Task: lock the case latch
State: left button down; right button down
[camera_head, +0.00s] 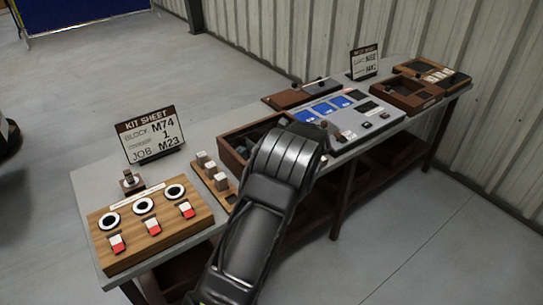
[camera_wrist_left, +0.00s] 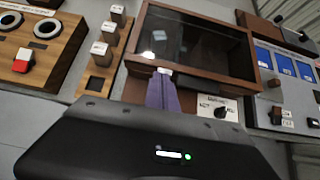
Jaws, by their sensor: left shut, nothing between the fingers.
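A wooden case (camera_wrist_left: 135,48) with a dark glass top is in the upper middle of the left wrist view. In the head view the case (camera_head: 228,152) is partly hidden behind my left arm. My left gripper (camera_wrist_left: 163,82) is shut and empty, its fingers close to the case's front edge; I cannot tell whether they touch it. A small pale piece shows at the fingertips. A plate with a black knob (camera_wrist_left: 219,111) and blurred lettering lies just right of the fingers, in front of the case. I cannot clearly make out the latch. My right gripper is not in view.
A wooden block stand (camera_wrist_left: 100,62) is left of the case, and a board with round dials and red-white switches (camera_head: 150,225) is further left. A grey panel with blue screens (camera_head: 345,125) is at the right. A kit sheet sign (camera_head: 150,135) stands behind.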

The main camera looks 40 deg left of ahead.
pick_arm(q)
jog(key=shift+s+d+r, duration=0.1)
jog(key=shift+d+r, duration=0.1)
jog(key=shift+r, duration=0.5)
jog(key=shift+d+r, duration=0.2)
jog(key=shift+r, duration=0.5)
